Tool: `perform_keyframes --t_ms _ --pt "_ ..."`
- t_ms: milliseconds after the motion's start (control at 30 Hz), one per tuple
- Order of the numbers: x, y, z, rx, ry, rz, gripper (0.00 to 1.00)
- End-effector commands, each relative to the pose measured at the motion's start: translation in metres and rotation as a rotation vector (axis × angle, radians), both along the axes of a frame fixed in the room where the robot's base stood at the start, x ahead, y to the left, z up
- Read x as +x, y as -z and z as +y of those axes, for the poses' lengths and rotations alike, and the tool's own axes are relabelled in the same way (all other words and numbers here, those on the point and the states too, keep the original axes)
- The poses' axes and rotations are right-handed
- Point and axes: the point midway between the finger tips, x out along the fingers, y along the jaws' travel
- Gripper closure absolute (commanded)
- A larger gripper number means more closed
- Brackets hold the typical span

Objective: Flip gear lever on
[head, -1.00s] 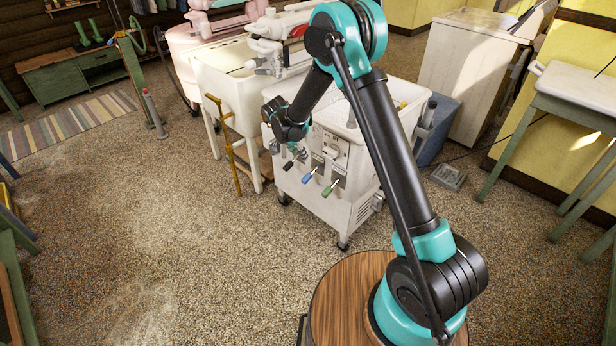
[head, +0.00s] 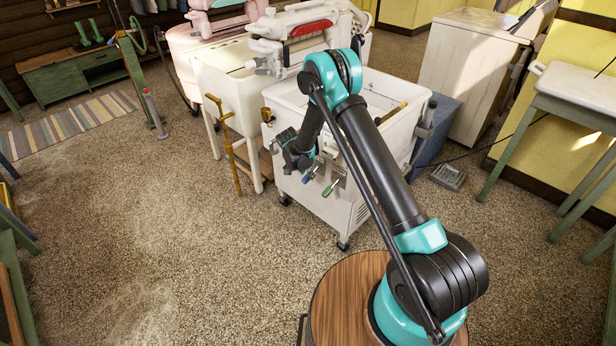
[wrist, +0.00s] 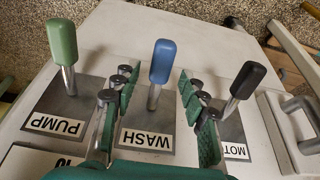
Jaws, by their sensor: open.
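The white wringer washer (head: 325,215) carries three levers on its front panel. In the wrist view a green lever (wrist: 62,42) is labelled PUMP, a blue lever (wrist: 162,62) WASH, and a black lever (wrist: 246,80) has a partly hidden label starting MOT. No label reading "gear" is visible. My gripper (wrist: 155,84) is open, with one finger on each side of the blue lever's line. I cannot tell whether it touches the lever. In the head view the blue lever (head: 308,176) and green lever (head: 330,188) show beside my gripper, which hides the black one.
A cream washer (head: 228,80) stands close at the left. In the wrist view a metal handle (wrist: 302,110) sits right of the black lever. A small grey object (head: 448,177) lies on the floor at the right. The floor in front is clear.

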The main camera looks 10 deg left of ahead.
Motion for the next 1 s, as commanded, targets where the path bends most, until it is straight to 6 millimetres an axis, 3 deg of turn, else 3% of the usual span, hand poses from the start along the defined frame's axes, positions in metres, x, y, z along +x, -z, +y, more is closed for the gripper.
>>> perform_keyframes --t_ms 200,567,900,1000 --pt "0.007 0.020 -0.005 0.000 0.001 0.000 0.57" --pt "0.008 0.023 -0.006 0.000 0.000 0.000 0.57" --pt "0.008 0.023 -0.006 0.000 0.000 0.000 0.99" --pt "0.008 0.023 -0.006 0.000 0.000 0.000 1.00"
